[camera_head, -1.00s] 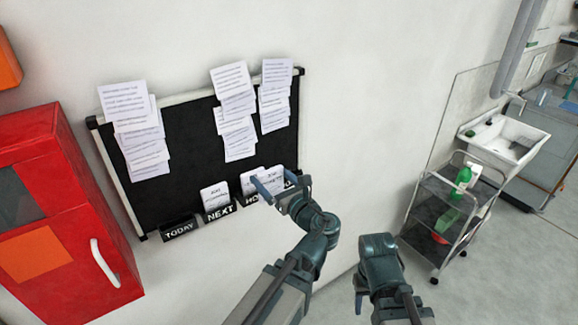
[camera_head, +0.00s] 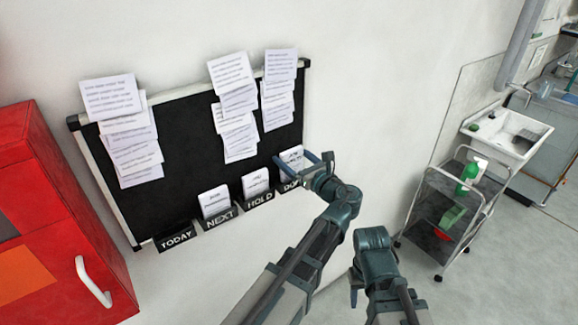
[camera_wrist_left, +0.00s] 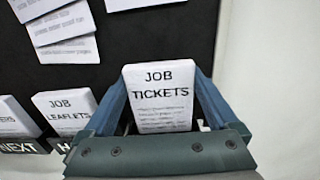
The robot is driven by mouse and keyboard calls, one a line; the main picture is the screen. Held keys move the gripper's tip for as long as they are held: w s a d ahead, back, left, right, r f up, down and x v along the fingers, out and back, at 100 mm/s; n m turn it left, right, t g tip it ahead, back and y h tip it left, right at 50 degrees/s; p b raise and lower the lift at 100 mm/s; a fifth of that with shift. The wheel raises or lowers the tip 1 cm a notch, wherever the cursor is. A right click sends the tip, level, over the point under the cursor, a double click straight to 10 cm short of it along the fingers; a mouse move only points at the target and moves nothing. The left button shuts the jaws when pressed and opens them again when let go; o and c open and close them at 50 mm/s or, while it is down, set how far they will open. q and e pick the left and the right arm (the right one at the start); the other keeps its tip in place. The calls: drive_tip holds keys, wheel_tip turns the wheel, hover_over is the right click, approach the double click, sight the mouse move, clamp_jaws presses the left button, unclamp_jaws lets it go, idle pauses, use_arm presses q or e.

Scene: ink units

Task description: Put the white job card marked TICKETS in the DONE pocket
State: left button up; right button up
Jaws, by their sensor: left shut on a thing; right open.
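The white TICKETS card (camera_wrist_left: 160,97) stands upright between the fingers of my left gripper (camera_wrist_left: 160,78), which is shut on it. In the head view, this card (camera_head: 292,154) and my left gripper (camera_head: 295,163) are at the board's lower right, over the DONE pocket (camera_head: 288,187). The pocket is partly covered by my gripper, and I cannot tell whether the card's lower edge is inside it. My right gripper (camera_head: 354,288) is open and empty, low in front of the wall, away from the board.
The HOLD pocket (camera_head: 260,200) holds the LEAFLETS card (camera_wrist_left: 66,112). The NEXT pocket (camera_head: 221,217) holds another card. The TODAY pocket (camera_head: 176,238) looks empty. Paper sheets hang on the black board (camera_head: 190,120). A red cabinet (camera_head: 75,215) stands left; a trolley (camera_head: 440,215) stands right.

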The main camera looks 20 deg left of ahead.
use_arm(q)
drive_tip(key=shift+s+d+f+b, duration=0.15)
drive_tip(key=shift+f+b, duration=0.15)
drive_tip(key=shift+f, duration=0.25)
drive_tip(key=shift+s+a+f+b, duration=0.1)
drive_tip(key=shift+f+b, duration=0.2)
drive_tip(key=shift+f, duration=0.25)
drive_tip(key=shift+w+r, duration=0.1)
drive_tip(key=o, duration=1)
